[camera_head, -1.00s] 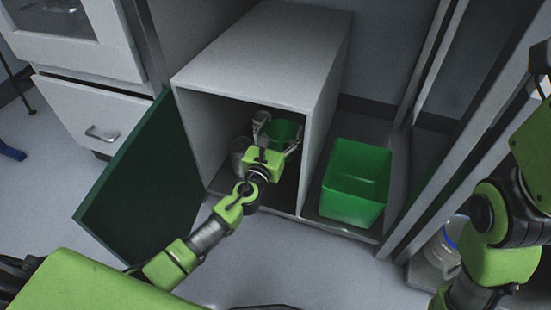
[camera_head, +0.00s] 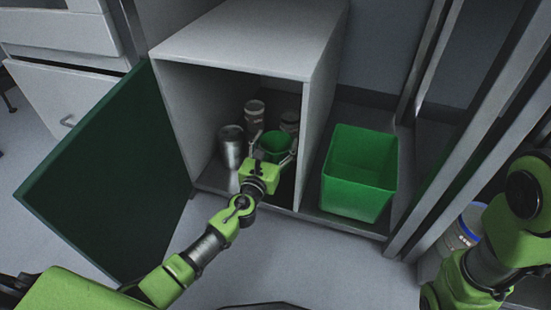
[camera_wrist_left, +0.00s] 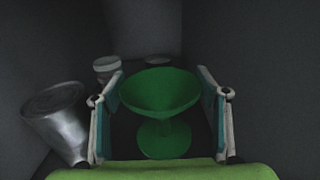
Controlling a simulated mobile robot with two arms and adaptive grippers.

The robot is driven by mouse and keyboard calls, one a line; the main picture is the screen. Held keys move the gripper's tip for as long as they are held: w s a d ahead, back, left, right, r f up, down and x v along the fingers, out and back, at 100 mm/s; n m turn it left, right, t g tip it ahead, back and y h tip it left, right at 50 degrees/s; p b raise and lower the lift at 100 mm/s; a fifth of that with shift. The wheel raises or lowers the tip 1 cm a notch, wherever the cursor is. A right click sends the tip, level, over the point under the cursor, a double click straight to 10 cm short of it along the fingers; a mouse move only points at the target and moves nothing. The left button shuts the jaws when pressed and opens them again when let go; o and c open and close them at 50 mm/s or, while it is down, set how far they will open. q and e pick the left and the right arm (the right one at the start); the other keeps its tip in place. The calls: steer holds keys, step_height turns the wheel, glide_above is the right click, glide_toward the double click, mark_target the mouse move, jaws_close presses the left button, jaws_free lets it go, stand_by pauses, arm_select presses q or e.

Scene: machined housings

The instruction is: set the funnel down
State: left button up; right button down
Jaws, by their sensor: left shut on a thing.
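The green funnel (camera_head: 275,146) is inside the open grey cabinet (camera_head: 240,40), between the fingers of my left gripper (camera_head: 273,153). In the left wrist view the funnel (camera_wrist_left: 160,92) is upright, with a wide bowl on top and a narrower stem and flared foot below. My left gripper (camera_wrist_left: 160,108) is shut on it, one finger at each side. Whether the foot touches the cabinet floor I cannot tell. My right gripper is not in view; only that arm's links show at the right.
A metal cup (camera_head: 232,149) stands left of the funnel, with a lidded jar (camera_head: 254,111) and another container (camera_head: 290,122) behind. A green bin (camera_head: 360,180) stands right of the cabinet. The open dark green door (camera_head: 110,165) is at left.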

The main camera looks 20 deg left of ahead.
arm_select(q)
steer(key=shift+f+b, duration=1.75)
steer(key=shift+f, duration=0.25)
steer(key=shift+r, duration=0.1)
steer(key=o, duration=1.1)
